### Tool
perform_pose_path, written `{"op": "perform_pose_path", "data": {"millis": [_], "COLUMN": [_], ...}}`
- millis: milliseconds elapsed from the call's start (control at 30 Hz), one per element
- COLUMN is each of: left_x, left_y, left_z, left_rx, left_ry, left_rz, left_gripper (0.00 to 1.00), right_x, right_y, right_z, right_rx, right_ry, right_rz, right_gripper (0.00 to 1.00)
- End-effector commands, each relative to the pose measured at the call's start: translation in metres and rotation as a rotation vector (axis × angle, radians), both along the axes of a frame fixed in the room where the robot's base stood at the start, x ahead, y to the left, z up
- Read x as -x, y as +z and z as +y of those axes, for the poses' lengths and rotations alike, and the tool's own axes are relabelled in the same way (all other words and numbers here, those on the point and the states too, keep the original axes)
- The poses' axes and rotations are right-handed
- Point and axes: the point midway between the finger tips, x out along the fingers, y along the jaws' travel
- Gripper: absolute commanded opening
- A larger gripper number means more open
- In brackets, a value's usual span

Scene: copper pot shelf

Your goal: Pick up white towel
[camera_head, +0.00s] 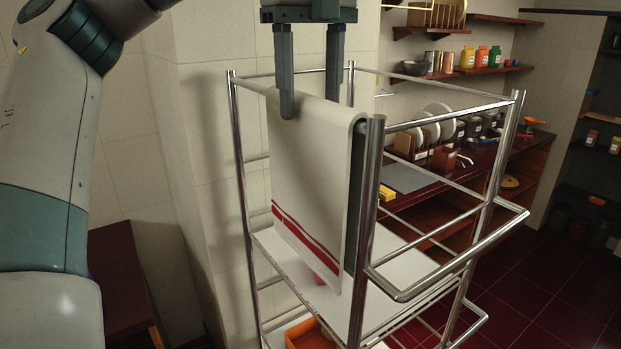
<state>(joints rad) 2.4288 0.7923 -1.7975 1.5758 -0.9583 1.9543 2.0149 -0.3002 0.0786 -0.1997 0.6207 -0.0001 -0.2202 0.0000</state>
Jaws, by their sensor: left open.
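The white towel (308,180) has red stripes near its lower edge. It hangs folded over the top side bar of a metal rack (373,200). My left gripper (310,112) is above the towel, pointing down. Its two dark fingers are apart, one in front of the towel's top edge and one behind it. The tip of the far finger is hidden behind the towel. Whether the fingers touch the cloth I cannot tell. My right gripper is not in view.
The rack's posts and bars surround the towel, with a pale shelf (400,236) and an orange box (312,335) lower down. A tiled wall (205,130) stands close behind on the left. A dark counter (470,158) holds plates (439,125) at the right.

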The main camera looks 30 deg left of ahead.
Motion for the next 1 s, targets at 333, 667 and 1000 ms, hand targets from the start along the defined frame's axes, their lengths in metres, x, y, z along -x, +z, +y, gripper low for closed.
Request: {"op": "perform_pose_path", "data": {"millis": [333, 667, 1000], "left_x": [0.003, 0.005, 0.005], "left_y": [-0.011, -0.046, -0.052], "left_z": [-0.001, -0.003, -0.003], "left_rx": [-0.002, -0.001, 0.000], "left_ry": [-0.002, 0.000, 0.000], "left_rz": [0.001, 0.002, 0.001], "left_gripper": [0.53, 0.53, 0.53], "right_x": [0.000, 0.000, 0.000], "right_y": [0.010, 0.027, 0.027], "right_z": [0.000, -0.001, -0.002], "right_rx": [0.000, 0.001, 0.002], "right_ry": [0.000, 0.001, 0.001], "right_rz": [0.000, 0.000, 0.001], "right_gripper": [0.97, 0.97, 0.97]}}
